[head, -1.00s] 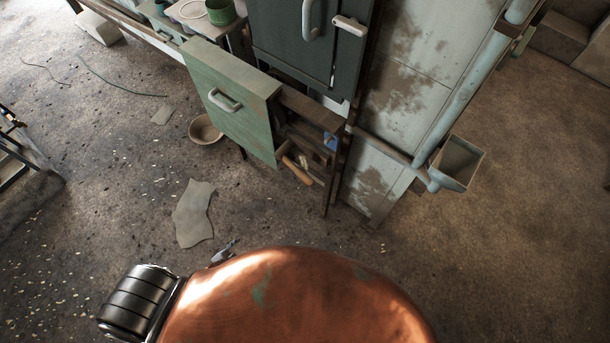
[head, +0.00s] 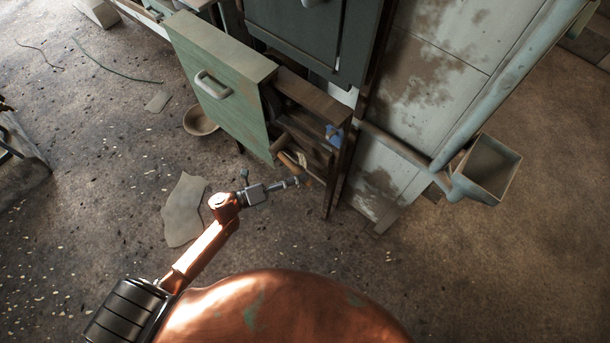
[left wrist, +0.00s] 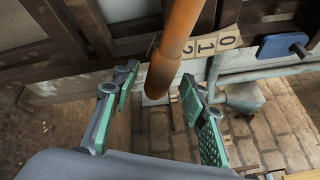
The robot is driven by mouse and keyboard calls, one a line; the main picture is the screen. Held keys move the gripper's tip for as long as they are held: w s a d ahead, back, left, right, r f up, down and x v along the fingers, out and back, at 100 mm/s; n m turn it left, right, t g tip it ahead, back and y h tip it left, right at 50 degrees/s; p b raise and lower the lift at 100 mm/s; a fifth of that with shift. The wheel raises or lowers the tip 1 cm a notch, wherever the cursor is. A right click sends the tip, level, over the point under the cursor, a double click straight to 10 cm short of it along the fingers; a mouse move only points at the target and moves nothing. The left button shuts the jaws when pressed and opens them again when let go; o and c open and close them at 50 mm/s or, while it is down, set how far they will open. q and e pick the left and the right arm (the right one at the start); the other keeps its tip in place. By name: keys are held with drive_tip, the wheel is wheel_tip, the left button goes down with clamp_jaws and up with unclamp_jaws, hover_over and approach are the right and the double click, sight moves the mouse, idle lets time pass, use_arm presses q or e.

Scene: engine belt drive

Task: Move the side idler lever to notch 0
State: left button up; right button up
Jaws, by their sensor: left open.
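The side idler lever shows as a wooden handle (head: 290,163) sticking out of the dark frame below the green panel. In the left wrist view the orange-brown handle (left wrist: 174,45) comes down from the top, its rounded end between the fingertips in the picture. My left gripper (head: 298,182) is open at the handle's end, with green-padded fingers (left wrist: 160,88) on either side and gaps visible. My right gripper is not in view.
A green panel with a white handle (head: 212,84) is at left. A square bin (head: 487,168) hangs at right. A bowl (head: 201,121) and flat scrap (head: 184,210) lie on the floor.

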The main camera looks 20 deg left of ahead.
use_arm(q)
drive_tip(key=shift+x, duration=1.15)
drive_tip(key=shift+c, duration=0.7)
clamp_jaws()
